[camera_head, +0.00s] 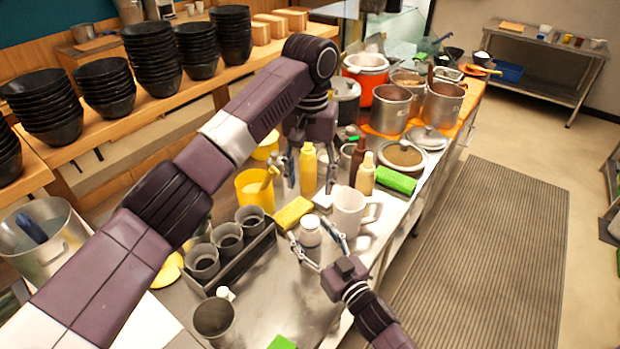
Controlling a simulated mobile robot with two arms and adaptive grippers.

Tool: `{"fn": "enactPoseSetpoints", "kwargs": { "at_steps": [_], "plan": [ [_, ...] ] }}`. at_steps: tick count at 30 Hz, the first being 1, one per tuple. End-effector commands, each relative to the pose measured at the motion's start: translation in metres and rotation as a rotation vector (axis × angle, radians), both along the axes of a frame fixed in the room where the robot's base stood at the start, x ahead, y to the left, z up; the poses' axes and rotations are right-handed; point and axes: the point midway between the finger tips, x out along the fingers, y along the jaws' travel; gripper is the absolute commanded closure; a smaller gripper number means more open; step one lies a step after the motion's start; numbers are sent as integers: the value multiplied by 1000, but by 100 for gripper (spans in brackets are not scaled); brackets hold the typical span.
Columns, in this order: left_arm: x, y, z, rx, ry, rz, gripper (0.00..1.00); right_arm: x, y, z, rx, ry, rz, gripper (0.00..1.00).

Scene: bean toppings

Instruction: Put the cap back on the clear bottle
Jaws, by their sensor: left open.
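A small pale bottle (310,234), which looks like the clear bottle, stands upright on the steel counter, left of a white mug. Its top looks whitish; I cannot tell whether that is a cap, and I cannot make out a separate cap with certainty. My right gripper (314,236) comes from the lower right, its fingers spread on both sides of the bottle with gaps showing. My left gripper (312,172) points down farther back, fingers apart. A yellow bottle (308,166) shows between its fingers; I cannot tell the depth between them.
The white mug (350,212) and a yellow sponge (292,213) are close by. A dark rack (243,262) of cups stands left. A small white object (225,293) lies by a metal cup (215,318). Bottles and pots crowd the back. The front counter is mostly clear.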

Motion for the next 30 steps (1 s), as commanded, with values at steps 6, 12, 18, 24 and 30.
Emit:
{"fn": "enactPoseSetpoints", "kwargs": {
  "at_steps": [6, 12, 18, 24, 30],
  "plan": [
    [0, 0, 0, 0, 0, 0, 50, -2, -1, 0, 0, 0, 0, 39],
    [0, 0, 0, 0, 0, 0, 50, -25, -15, -1, -2, 1, 0, 39],
    [0, 0, 0, 0, 0, 0, 50, -61, -36, -2, -2, 3, 0, 39],
    [0, 0, 0, 0, 0, 0, 50, -89, -53, -1, -2, 3, 0, 39],
    [0, 0, 0, 0, 0, 0, 50, -102, -60, -1, -1, 1, 0, 39]
  ]
}}
